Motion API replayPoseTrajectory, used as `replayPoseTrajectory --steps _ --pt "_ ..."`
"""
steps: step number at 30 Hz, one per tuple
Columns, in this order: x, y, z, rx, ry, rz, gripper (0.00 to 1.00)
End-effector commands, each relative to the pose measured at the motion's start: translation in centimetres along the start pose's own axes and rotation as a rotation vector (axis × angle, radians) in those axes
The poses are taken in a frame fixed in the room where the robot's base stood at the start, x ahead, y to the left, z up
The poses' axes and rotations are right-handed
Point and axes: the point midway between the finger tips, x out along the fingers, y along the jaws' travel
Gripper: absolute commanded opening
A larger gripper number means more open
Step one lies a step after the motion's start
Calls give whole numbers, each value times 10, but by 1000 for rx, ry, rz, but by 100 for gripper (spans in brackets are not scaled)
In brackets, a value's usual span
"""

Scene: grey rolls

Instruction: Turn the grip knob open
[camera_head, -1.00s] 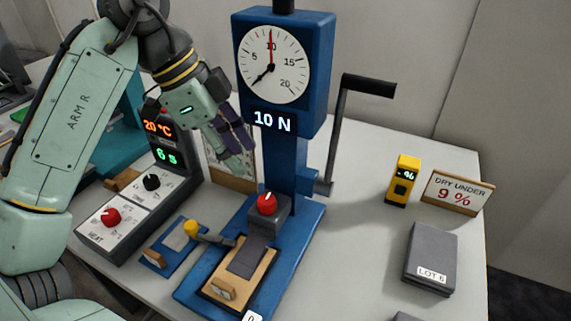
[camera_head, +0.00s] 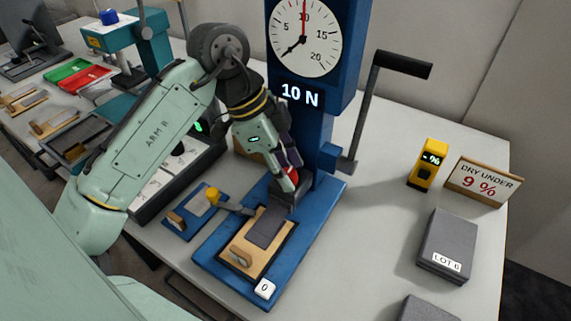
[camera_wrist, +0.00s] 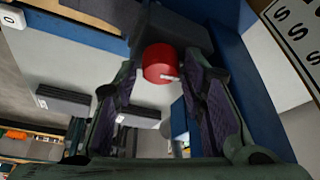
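The red grip knob (camera_wrist: 161,63) shows in the wrist view, with a small white mark on it, on top of a dark grey clamp block (camera_wrist: 178,30). My gripper (camera_wrist: 160,82) is open, with one purple-padded finger on each side of the knob and a visible gap to each. I cannot tell how deep the knob lies between the fingers. In the head view my gripper (camera_head: 286,176) points down at the clamp block, and part of the red knob (camera_head: 291,174) shows beside the fingers. A dark grey strip (camera_head: 269,226) lies on the wooden plate below the block.
The blue tester column (camera_head: 303,130) stands close behind my gripper, its display reading 10 N. A black crank (camera_head: 368,105) sticks out to its right. A small blue fixture with a yellow knob (camera_head: 212,195) is to the left. Grey LOT 6 block (camera_head: 447,240) lies at right.

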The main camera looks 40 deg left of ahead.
Motion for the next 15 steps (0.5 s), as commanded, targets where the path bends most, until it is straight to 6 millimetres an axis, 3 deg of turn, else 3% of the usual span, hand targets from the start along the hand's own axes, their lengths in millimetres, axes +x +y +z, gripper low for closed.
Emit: replayPoseTrajectory --steps 6,15 --pt "0 0 0 0 0 -1 38" --pt "0 0 0 0 0 -1 19"
